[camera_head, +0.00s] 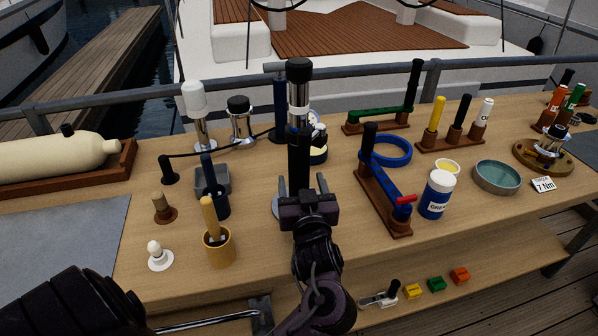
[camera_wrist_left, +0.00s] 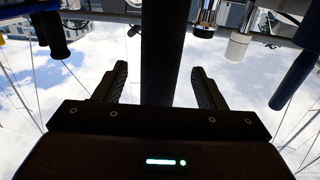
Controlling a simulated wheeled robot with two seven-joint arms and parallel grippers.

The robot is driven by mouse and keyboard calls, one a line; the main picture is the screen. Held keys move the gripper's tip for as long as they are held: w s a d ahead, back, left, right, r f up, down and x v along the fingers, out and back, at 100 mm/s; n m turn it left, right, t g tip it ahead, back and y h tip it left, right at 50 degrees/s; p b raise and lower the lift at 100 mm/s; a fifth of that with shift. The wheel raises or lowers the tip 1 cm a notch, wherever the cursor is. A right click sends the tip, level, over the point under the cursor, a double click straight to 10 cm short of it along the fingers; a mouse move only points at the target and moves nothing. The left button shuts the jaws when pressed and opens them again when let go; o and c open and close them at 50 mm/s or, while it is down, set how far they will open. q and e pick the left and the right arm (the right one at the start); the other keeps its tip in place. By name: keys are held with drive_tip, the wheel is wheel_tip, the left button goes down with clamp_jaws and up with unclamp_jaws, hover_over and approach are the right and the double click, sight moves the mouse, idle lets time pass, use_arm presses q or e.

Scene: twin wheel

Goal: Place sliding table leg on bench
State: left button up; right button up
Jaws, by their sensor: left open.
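A dark upright post (camera_head: 299,158), which may be the sliding table leg, stands at the middle of the bench (camera_head: 150,250). A chrome cylinder with a black cap (camera_head: 298,90) shows directly above it; I cannot tell whether they are one piece. My left gripper (camera_head: 302,186) is open, with its fingers on either side of the post's lower part. In the left wrist view the dark post (camera_wrist_left: 163,45) runs between the spread fingers (camera_wrist_left: 160,72), with no clear contact. The post's foot is hidden behind the gripper. My right gripper is not in view.
A wooden cup with a handle (camera_head: 219,248) and a dark blue cup (camera_head: 215,203) stand left of the gripper. A wooden stand with a blue arm (camera_head: 383,195) and a grease tub (camera_head: 437,196) are to the right. The front bench edge is mostly bare.

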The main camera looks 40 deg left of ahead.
use_arm(q)
drive_tip(key=v, duration=0.6)
idle(0.3)
